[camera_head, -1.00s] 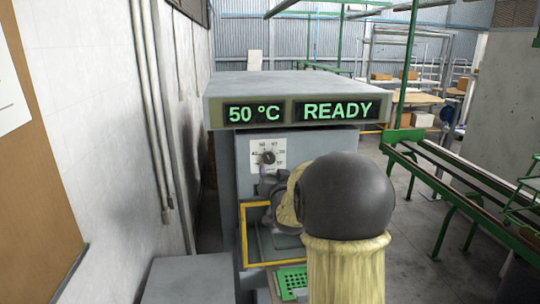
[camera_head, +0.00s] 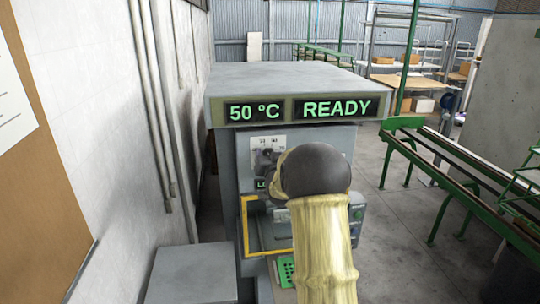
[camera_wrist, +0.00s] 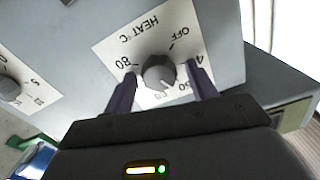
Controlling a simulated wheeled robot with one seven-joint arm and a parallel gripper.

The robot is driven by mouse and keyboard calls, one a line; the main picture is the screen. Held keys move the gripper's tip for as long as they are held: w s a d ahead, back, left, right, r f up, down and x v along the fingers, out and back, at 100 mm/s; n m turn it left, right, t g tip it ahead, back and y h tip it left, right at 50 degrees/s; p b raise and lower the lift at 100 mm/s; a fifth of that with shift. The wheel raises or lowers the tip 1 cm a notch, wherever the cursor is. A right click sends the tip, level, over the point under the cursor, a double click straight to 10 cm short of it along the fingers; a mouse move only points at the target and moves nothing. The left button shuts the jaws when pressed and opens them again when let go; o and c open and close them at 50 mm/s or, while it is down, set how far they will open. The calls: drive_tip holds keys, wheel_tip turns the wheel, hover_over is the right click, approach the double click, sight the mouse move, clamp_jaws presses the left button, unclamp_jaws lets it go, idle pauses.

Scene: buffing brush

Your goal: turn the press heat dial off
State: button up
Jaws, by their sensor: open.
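The heat dial (camera_wrist: 158,74) is a round grey knob on a white plate marked HEAT °C (camera_wrist: 118,47), with OFF and several numbers around it. The plate looks upside down in the wrist view. A pale mark on the knob's lower edge faces the numbers, away from OFF. My gripper (camera_wrist: 160,76) is open, with one dark finger on each side of the knob; I cannot tell whether they touch it. In the head view, the press (camera_head: 305,75) shows 50 °C and READY, and my arm and gripper hide most of the dial.
Another knob (camera_wrist: 9,88) on its own white plate is at the left in the wrist view. A yellow frame (camera_head: 247,225) stands low on the press front. A white wall (camera_head: 95,100) is close on the left, and a green-railed conveyor (camera_head: 440,170) is on the right.

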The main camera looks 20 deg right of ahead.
drive_tip(key=shift+c, duration=0.5)
drive_tip(key=c, duration=0.9)
drive_tip(key=shift+f+n+b, duration=0.1)
drive_tip(key=shift+n+b, duration=0.3)
drive_tip(key=shift+b, duration=0.4)
drive_tip(key=shift+a+n+b, duration=0.15)
drive_tip(key=shift+n+b, duration=9.55)
drive_tip(key=shift+b, duration=1.25)
